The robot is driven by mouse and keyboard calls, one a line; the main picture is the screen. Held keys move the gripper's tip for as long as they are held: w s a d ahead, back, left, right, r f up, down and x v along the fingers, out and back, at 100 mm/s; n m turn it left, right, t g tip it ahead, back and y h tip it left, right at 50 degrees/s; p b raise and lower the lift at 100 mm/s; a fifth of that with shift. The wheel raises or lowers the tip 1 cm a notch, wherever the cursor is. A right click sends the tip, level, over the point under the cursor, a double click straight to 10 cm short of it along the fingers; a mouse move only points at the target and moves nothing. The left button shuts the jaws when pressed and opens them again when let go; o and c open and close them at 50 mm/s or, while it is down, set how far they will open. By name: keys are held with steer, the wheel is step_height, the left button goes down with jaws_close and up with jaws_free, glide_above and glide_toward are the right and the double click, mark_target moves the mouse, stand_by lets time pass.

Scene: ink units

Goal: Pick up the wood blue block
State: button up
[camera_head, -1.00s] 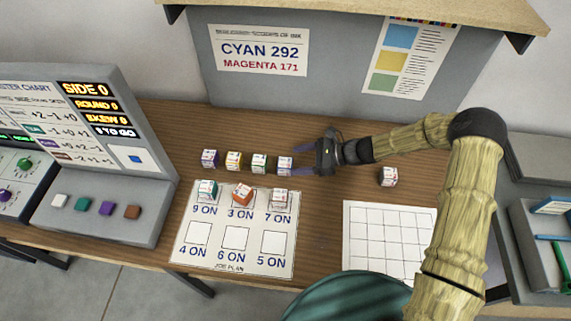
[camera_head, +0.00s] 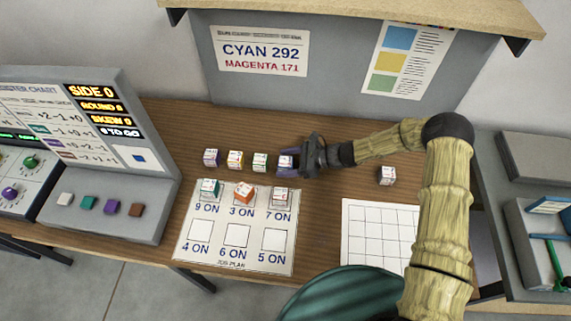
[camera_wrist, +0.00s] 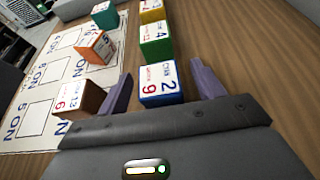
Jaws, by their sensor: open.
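The blue block (camera_wrist: 158,86) has blue sides and a white printed top. In the head view it is the rightmost block (camera_head: 286,161) of a row on the wooden bench. My gripper (camera_wrist: 161,70) is open, with one purple finger on each side of the blue block. Gaps show between the block and both fingers in the wrist view. In the head view my gripper (camera_head: 284,163) reaches in from the right, low at the bench, and partly covers the block's surroundings.
Green (camera_head: 259,161), yellow (camera_head: 235,159) and purple (camera_head: 211,157) blocks continue the row leftward. Teal (camera_head: 209,188), orange (camera_head: 243,192) and brown (camera_wrist: 82,100) blocks sit on the job plan sheet (camera_head: 205,230). Another block (camera_head: 387,175) stands right, behind the grid sheet (camera_head: 375,230).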

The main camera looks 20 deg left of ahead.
mark_target(287, 162)
steer(key=c, duration=1.1)
steer(key=shift+o, duration=0.2)
steer(key=shift+r, duration=0.1)
step_height(287, 162, up, 18)
steer(key=b, duration=0.3)
